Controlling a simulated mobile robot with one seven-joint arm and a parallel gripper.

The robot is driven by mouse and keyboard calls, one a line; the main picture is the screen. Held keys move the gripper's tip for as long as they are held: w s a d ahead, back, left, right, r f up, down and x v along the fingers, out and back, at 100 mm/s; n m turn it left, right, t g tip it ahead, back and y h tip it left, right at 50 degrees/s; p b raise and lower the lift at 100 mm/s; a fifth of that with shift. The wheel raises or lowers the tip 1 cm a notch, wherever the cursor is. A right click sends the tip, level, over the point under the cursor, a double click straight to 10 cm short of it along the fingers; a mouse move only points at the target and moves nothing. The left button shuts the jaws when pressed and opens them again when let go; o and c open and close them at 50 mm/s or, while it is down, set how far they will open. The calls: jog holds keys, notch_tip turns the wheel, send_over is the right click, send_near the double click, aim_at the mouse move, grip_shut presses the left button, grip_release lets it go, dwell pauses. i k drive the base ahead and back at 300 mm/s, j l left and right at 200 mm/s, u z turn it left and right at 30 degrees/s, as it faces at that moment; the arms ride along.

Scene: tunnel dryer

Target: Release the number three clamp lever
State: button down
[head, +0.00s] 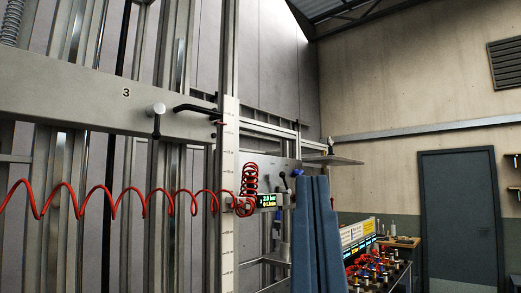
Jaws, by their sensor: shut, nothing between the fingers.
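A grey horizontal beam (60,95) crosses the left of the head view and bears a black number 3 (126,92). Right of the number, a pale round knob or hub (157,107) sticks out, with a dark lever (156,127) hanging straight down from it. Further right, a black bent handle (195,108) lies nearly level near the beam's right end. I cannot tell which of the two is the number three clamp lever. My gripper is not in view.
Blue-grey uprights (313,235), a rack of red-topped fittings (375,270) and a closed door (460,220) are at right.

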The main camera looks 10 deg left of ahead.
aim_at(157, 109)
jog(key=i+l+u, duration=0.1)
jog(key=i+l, duration=0.15)
jog(key=i, duration=0.25)
jog(key=i+l+u, duration=0.15)
jog(key=i, duration=0.4)
jog(key=l, duration=0.1)
